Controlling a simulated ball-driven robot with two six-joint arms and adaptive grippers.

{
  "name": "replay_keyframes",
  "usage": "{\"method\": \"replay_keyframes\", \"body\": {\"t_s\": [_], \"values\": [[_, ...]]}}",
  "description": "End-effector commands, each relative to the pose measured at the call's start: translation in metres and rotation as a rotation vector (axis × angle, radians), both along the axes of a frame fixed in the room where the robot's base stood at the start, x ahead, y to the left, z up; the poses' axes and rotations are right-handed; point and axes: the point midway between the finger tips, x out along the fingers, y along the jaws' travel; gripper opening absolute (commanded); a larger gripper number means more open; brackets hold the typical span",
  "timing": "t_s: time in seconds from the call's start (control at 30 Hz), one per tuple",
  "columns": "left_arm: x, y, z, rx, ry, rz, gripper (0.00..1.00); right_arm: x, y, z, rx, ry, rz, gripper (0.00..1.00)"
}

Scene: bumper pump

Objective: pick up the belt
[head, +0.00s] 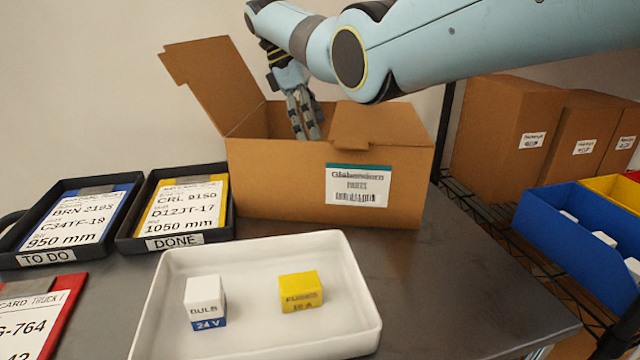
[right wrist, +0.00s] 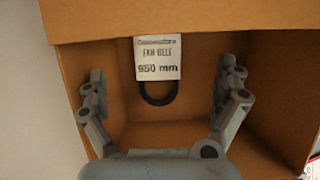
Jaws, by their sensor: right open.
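The belt (right wrist: 158,95) shows in the right wrist view as a black loop below a white card reading "FAN BELT 950 mm" (right wrist: 158,58). It is inside the open cardboard box (head: 290,205), near the box's inner wall. In the head view the box walls hide the belt. My right gripper (head: 306,132) reaches down into the box opening from above. In the right wrist view its two fingers (right wrist: 162,95) are spread apart, one on each side of the belt, touching nothing that I can see. My left gripper is not in view.
A white tray (head: 362,335) holds a white and blue bulb box (head: 205,302) and a yellow fuse box (head: 301,292). Black TO DO (head: 60,262) and DONE (head: 180,245) trays stand left. Box flaps (head: 208,80) stick up around the opening.

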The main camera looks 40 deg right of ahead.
Motion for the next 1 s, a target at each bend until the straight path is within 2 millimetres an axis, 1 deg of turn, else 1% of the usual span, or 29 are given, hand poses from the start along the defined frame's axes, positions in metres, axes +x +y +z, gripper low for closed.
{"method": "replay_keyframes", "body": {"t_s": [0.03,0.1,0.23,0.47,0.7,0.8,0.97,1.0], "values": [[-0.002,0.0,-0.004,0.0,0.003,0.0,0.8,-0.003,-0.003,-0.011,0.0,0.003,-0.001,1.0],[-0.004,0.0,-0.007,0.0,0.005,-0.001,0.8,-0.007,-0.006,-0.022,-0.001,0.003,0.0,1.0],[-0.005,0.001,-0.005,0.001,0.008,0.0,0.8,-0.012,-0.01,-0.037,-0.001,0.003,0.0,1.0],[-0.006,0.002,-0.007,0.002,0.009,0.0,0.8,-0.016,-0.015,-0.052,0.0,0.003,-0.001,1.0],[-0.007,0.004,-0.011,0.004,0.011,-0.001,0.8,-0.024,-0.025,-0.086,-0.001,0.004,-0.001,1.0],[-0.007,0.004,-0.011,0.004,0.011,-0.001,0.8,-0.026,-0.027,-0.093,0.0,0.001,0.0,1.0],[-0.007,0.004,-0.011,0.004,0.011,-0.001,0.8,-0.025,-0.027,-0.092,0.0,0.001,0.0,1.0],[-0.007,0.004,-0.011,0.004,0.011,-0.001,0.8,-0.025,-0.027,-0.092,0.0,0.001,0.0,0.97]]}}
